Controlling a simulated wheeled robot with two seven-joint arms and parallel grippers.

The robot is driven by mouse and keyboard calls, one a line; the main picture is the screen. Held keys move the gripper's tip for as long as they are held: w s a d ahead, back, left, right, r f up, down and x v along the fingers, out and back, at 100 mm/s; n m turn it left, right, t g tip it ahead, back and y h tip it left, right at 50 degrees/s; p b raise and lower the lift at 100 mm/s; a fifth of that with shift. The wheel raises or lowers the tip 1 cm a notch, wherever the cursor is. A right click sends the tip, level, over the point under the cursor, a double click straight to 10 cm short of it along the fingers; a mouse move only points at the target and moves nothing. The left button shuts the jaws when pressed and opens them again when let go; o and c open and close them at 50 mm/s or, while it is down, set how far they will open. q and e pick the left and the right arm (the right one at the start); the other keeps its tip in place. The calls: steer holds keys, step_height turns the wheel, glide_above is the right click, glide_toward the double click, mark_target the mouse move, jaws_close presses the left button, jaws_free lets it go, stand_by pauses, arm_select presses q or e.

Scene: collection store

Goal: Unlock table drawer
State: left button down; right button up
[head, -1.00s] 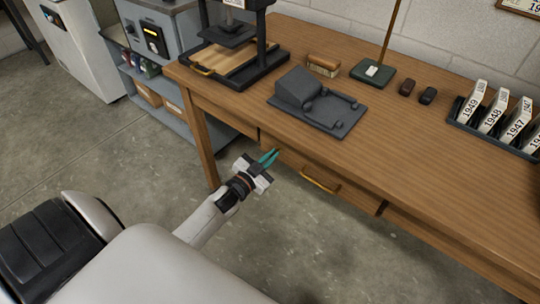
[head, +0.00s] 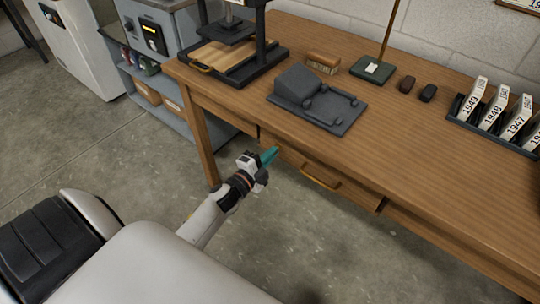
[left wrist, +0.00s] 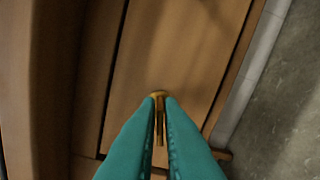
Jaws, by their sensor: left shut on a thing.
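The table drawer (head: 354,193) is under the front edge of the wooden table and looks closed. It has a brass handle (head: 321,184). My left gripper (head: 272,153), with teal fingers, is at the left end of the drawer front. In the left wrist view the fingertips (left wrist: 160,100) are shut on a small brass key (left wrist: 159,120) standing against the drawer front (left wrist: 180,50). The fingers hide part of the key, and I cannot see the keyhole. My right gripper is not in view.
The wooden tabletop (head: 420,135) holds a dark grey device (head: 318,103), a brush (head: 323,64) and a rack of year-numbered cards (head: 495,125). A black press (head: 235,60) stands at the left end. A table leg (head: 201,140) is left of my gripper. Bare floor lies in front.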

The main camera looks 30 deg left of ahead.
arm_select(q)
steer(key=shift+f+m+b, duration=0.1)
steer(key=shift+m+b, duration=0.25)
steer(key=shift+m, duration=1.35)
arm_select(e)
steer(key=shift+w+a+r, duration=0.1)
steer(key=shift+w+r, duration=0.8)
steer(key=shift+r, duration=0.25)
arm_select(q)
steer(key=c, duration=1.6)
jaws_free()
steer(key=shift+c, duration=0.2)
steer(key=shift+s, duration=0.1)
steer(key=s, duration=1.2)
steer(key=shift+a, duration=0.4)
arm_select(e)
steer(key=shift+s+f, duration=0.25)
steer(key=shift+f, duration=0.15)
arm_select(q)
steer(key=shift+w, duration=0.1)
